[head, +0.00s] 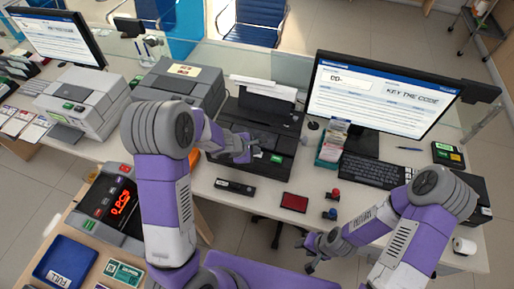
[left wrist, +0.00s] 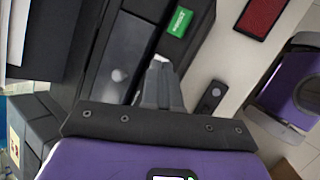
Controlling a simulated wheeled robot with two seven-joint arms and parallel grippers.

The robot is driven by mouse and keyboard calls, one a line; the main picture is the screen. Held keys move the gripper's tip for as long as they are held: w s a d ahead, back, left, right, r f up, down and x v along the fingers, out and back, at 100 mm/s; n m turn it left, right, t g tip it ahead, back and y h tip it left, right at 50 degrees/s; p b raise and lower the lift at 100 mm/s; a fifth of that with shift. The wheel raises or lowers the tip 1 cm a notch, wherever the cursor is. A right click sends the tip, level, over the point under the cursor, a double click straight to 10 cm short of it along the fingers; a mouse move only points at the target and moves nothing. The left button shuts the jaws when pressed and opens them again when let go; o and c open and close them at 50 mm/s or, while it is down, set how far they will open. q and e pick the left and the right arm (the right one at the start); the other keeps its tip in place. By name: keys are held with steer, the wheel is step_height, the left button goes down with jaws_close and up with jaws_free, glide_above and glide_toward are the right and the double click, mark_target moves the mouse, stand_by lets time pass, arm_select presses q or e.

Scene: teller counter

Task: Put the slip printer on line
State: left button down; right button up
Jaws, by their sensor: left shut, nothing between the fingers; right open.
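The slip printer, as I take it, is the black machine (head: 290,122) with white paper at its top, standing on the counter in the middle of the head view. A green label (head: 276,158) is on its front; the label also shows in the left wrist view (left wrist: 179,22). My left gripper (head: 247,155) is shut and empty at the printer's front, left of the label. In the left wrist view its fingers (left wrist: 160,65) are over the dark front face; I cannot tell whether they touch it. My right gripper (head: 309,257) is open and empty, low in front of the counter.
A monitor (head: 375,95) reads "KEY THE CODE", with a keyboard (head: 372,170) below it. A keypad unit with red digits (head: 120,203) stands left.

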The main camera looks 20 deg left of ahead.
arm_select(q)
steer(key=w+r+n+t, duration=0.1)
steer(key=w+r, duration=0.2)
steer(key=r, duration=0.2)
steer(key=shift+w+a+n+t, duration=0.2)
steer(key=shift+a+n+t, duration=0.1)
steer(key=shift+n+t, duration=0.1)
steer(key=shift+f, duration=0.1)
step_height(320, 180, down, 8)
steer(key=b, duration=0.6)
steer(key=shift+f+b, duration=0.35)
steer(key=shift+b, duration=0.15)
stand_by(1.2)
steer(key=shift+f+b, duration=0.4)
steer(key=shift+b, duration=0.35)
